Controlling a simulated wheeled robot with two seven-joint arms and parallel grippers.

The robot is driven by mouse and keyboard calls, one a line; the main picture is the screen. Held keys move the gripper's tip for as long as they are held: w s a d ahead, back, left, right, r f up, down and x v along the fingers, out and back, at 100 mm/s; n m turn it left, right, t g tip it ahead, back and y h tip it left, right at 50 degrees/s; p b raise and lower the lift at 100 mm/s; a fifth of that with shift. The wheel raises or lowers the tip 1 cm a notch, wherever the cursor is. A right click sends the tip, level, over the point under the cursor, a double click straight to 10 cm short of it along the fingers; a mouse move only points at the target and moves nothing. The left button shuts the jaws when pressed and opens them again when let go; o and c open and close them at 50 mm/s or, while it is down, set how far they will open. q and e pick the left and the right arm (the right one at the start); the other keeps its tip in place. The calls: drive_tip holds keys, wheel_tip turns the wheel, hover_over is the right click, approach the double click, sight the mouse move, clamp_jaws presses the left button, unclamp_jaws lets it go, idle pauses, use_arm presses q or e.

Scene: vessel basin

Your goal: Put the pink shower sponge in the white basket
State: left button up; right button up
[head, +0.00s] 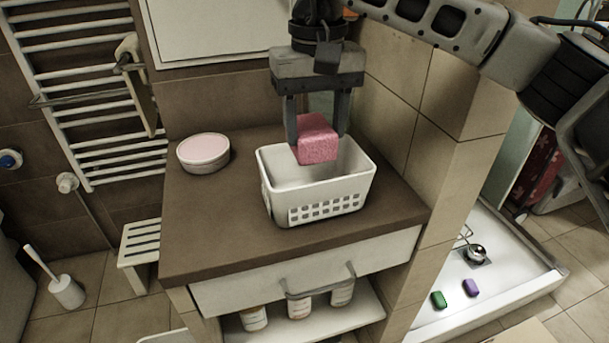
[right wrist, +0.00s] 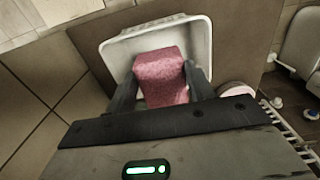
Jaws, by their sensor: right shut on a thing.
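The pink sponge (head: 317,141) is a block held between the two fingers of my right gripper (head: 316,130). In the head view it hangs over the opening of the white basket (head: 318,199), its lower part overlapping the basket's inside. The basket stands upright on the brown countertop and has a perforated front. In the right wrist view the sponge (right wrist: 162,76) sits between the fingertips, with the basket rim (right wrist: 112,47) around and beyond it. I cannot tell whether the sponge touches the basket. My left gripper is in neither view.
A round pink-topped tin (head: 203,152) stands on the countertop (head: 215,222) left of the basket. A tiled wall (head: 400,115) rises close on the right. The countertop's left front is clear.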

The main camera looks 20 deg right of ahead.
sight(315, 158)
wheel_tip(315, 158, down, 6)
drive_tip(key=shift+s+r, duration=0.1)
drive_tip(key=shift+s, duration=0.05)
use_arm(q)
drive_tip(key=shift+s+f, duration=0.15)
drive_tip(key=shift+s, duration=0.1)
use_arm(e)
drive_tip(key=shift+f, duration=1.9)
drive_tip(key=shift+f, duration=0.1)
drive_tip(key=shift+f, duration=0.15)
drive_tip(key=o, duration=1)
drive_tip(key=shift+r, duration=0.25)
wheel_tip(315, 158, up, 12)
